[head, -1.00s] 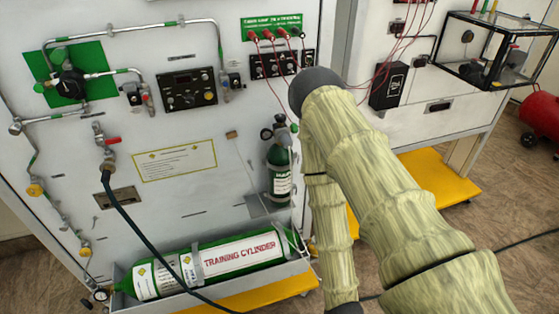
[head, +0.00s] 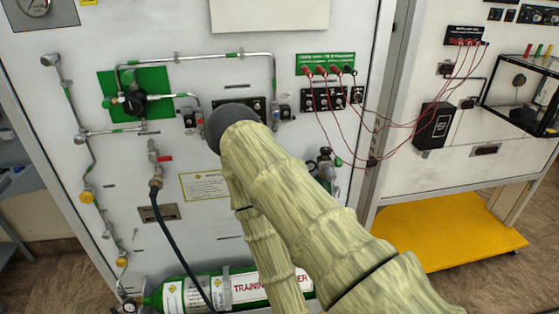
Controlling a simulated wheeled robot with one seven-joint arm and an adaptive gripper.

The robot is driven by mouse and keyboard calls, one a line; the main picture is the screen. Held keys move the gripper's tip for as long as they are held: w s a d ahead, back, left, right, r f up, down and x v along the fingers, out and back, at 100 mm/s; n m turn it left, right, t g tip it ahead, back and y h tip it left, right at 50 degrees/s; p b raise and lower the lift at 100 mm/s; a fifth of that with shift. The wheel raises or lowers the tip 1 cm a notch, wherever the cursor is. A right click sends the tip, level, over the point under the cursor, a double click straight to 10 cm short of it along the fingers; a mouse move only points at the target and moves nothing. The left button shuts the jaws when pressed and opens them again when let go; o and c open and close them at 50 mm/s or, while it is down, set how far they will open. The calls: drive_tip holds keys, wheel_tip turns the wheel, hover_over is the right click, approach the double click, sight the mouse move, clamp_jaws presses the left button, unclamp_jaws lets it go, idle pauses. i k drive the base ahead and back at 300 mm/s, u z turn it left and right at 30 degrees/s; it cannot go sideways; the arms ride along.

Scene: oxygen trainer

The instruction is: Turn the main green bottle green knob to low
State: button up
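The large green bottle labelled as a training cylinder (head: 248,290) lies on its side low on the panel, at the bottom of the head view. My arm crosses in front of part of its label. A smaller upright green bottle (head: 326,182) with a black regulator hangs on the panel to the right, mostly hidden behind my arm. A small green knob (head: 338,161) shows at its top right. My gripper is not in view; only my sleeved arm shows, with its bend in front of the panel.
A hose (head: 183,245) hangs down the panel in front of the cylinder.

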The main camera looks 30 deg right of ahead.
sight(338, 160)
drive_tip(key=u, duration=2.3)
drive_tip(key=k, duration=1.75)
drive_tip(key=z, duration=2.55)
